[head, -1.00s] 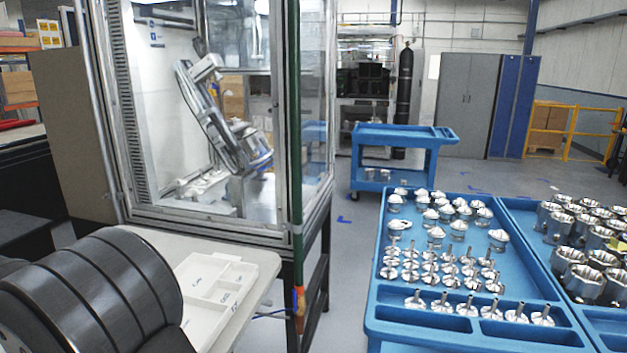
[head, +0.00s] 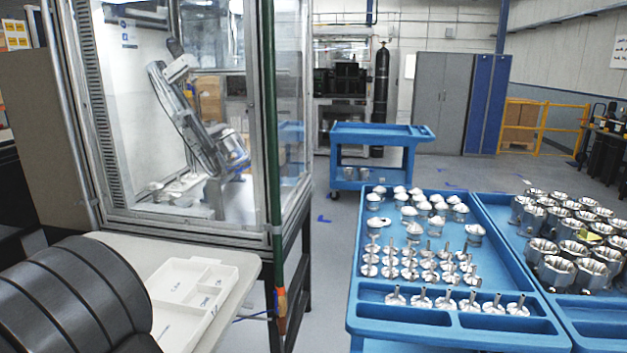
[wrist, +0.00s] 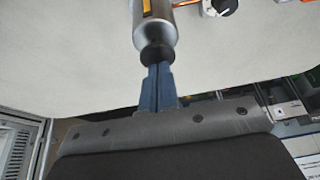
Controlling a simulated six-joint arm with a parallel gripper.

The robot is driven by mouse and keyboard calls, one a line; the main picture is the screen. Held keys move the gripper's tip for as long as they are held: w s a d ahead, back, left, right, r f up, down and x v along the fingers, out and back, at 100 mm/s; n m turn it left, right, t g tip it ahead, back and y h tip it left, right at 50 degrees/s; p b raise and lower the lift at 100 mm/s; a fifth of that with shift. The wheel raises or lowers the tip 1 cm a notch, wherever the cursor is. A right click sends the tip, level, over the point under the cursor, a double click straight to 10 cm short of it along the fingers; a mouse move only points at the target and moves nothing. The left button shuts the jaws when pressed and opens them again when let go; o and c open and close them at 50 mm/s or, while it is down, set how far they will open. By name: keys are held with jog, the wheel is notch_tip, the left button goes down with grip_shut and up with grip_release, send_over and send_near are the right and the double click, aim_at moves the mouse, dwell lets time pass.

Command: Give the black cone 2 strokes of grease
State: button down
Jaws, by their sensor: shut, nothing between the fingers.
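In the wrist view my gripper (wrist: 157,86) has its two blue-grey fingers pressed together, with nothing between them. Just beyond the fingertips is the dark, rounded end (wrist: 156,53) of a silver cylinder (wrist: 154,27). The fingertips overlap or nearly touch this end in the picture; I cannot tell if they touch. I cannot tell whether this dark end is the black cone. No grease is clearly identifiable. My gripper does not show in the head view.
A white compartment tray (head: 222,272) lies on the pale table (head: 125,246), beside a glass-walled enclosure (head: 252,232). Blue carts with metal parts stand at right; the nearer cart (head: 365,300) has a gap of floor (head: 318,250) to its left. A black knob (wrist: 222,6) shows in the wrist view.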

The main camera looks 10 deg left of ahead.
jog(key=shift+r, duration=1.65)
jog(key=shift+r, duration=0.15)
notch_tip(320, 180, up, 4)
jog(key=shift+f, duration=0.1)
jog(key=shift+f, duration=2.85)
